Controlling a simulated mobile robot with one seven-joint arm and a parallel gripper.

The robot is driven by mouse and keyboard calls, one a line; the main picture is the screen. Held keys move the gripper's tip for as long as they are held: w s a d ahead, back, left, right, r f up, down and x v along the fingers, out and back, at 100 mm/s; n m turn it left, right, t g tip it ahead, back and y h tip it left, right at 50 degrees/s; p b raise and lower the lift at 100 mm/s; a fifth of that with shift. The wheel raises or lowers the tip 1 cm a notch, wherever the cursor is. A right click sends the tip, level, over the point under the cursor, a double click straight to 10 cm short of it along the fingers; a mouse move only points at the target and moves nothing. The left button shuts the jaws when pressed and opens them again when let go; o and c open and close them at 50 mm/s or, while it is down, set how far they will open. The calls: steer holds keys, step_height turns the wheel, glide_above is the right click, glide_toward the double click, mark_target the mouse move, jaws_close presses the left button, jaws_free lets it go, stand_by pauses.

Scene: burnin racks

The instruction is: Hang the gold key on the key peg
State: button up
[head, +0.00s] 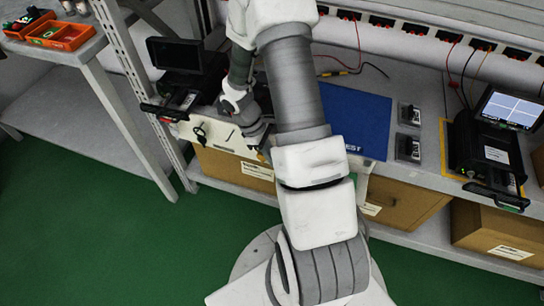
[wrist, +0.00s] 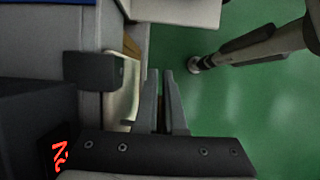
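I cannot make out the gold key in either view. A pale panel (head: 186,128) on the front edge of the bench carries a small dark hook-like shape (head: 199,133) and a thin dark stroke; I cannot tell whether either is the key peg. In the head view my gripper (head: 262,152) is at the bench's front edge, right of these marks, and my arm partly hides it. In the wrist view its two grey fingers (wrist: 160,75) stand close together with a narrow gap, over green floor. Whether something thin is between them is not clear.
A black unit (head: 178,62) stands on the bench at left and a blue mat (head: 355,120) lies right of my arm. Cardboard boxes (head: 405,204) sit on the lower shelf. In the wrist view a dark block (wrist: 97,71) is left of the fingers. Green floor (head: 90,235) is clear.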

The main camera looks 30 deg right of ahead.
steer(key=o, duration=0.6)
steer(key=shift+a, duration=0.1)
steer(key=shift+c, duration=0.2)
steer(key=p+v, duration=0.6)
steer(key=v, duration=1.1)
steer(key=shift+r, duration=0.2)
steer(key=s+a+r+m+t, duration=0.2)
steer(key=r, duration=0.6)
steer(key=s+a+r+m+t, duration=0.1)
steer(key=s+a+r+t, duration=0.1)
steer(key=r, duration=0.5)
steer(key=s+a+r+m+t+y+p, duration=0.1)
steer(key=s+a+r+m+t+y, duration=0.35)
steer(key=s+r, duration=0.7)
step_height(320, 180, up, 16)
steer(key=a+h+p, duration=0.1)
steer(key=p, duration=1.6)
steer(key=shift+t+h, duration=0.35)
